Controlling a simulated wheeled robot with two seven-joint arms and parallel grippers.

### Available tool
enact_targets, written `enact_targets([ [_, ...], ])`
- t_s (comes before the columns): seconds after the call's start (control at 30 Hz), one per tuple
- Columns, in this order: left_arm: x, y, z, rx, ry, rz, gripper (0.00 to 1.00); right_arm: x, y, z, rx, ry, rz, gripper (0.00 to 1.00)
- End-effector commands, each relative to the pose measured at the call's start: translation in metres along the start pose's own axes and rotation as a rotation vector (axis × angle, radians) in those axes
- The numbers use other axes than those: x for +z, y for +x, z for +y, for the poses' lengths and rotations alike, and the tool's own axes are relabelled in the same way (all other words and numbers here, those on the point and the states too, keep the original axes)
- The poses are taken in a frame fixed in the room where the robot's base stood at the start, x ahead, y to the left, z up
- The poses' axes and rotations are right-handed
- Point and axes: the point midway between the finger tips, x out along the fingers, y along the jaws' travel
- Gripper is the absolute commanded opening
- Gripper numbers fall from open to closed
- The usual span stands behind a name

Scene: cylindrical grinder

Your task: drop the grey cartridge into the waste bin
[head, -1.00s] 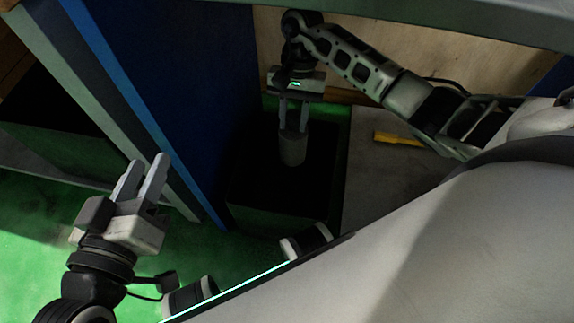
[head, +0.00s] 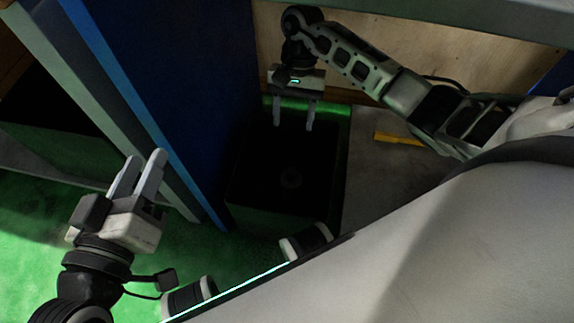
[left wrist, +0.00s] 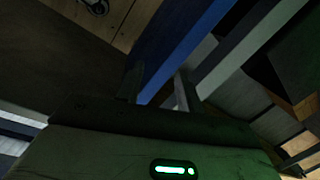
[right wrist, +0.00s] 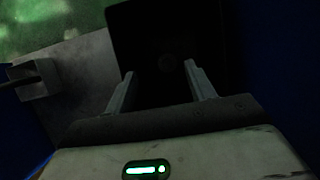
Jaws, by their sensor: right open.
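The grey cartridge (head: 291,178) lies inside the dark waste bin (head: 284,216), dim against its black interior. It also shows faintly in the right wrist view (right wrist: 168,62). My right gripper (head: 294,128) is open and empty above the far part of the bin. In the right wrist view its two fingers (right wrist: 158,82) stand apart with nothing between them. My left gripper (head: 145,168) is at the left, away from the bin, with its fingers apart and nothing visible between them.
A tall blue panel (head: 160,100) stands left of the bin. A grey surface with a yellow object (head: 398,139) is right of the bin. A wooden wall (head: 350,70) is behind. Green floor (head: 50,220) is open at lower left.

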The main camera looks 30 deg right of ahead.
Motion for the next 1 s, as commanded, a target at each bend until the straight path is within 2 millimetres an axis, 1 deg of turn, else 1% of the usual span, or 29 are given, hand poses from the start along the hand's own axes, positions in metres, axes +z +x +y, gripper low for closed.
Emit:
enact_targets([
  [0.03,-0.003,0.000,0.001,-0.004,0.007,-0.002,0.36,0.000,-0.012,0.000,-0.001,0.001,0.005,0.55],
  [0.2,-0.001,0.000,-0.002,-0.024,0.035,-0.024,0.36,0.000,-0.042,0.000,-0.001,0.000,0.005,0.55],
  [0.3,0.003,0.000,-0.004,-0.033,0.045,-0.038,0.36,0.000,-0.055,0.000,0.000,0.001,0.004,0.55],
  [0.4,0.006,-0.002,-0.005,-0.039,0.054,-0.049,0.36,0.000,-0.063,0.000,-0.001,0.000,0.002,0.55],
  [0.67,0.010,-0.003,-0.007,-0.041,0.066,-0.062,0.36,0.000,-0.065,0.000,-0.001,0.000,0.001,0.55],
  [1.0,0.007,-0.002,-0.006,-0.040,0.060,-0.052,0.36,0.000,-0.065,0.000,-0.001,0.000,0.001,0.55],
])
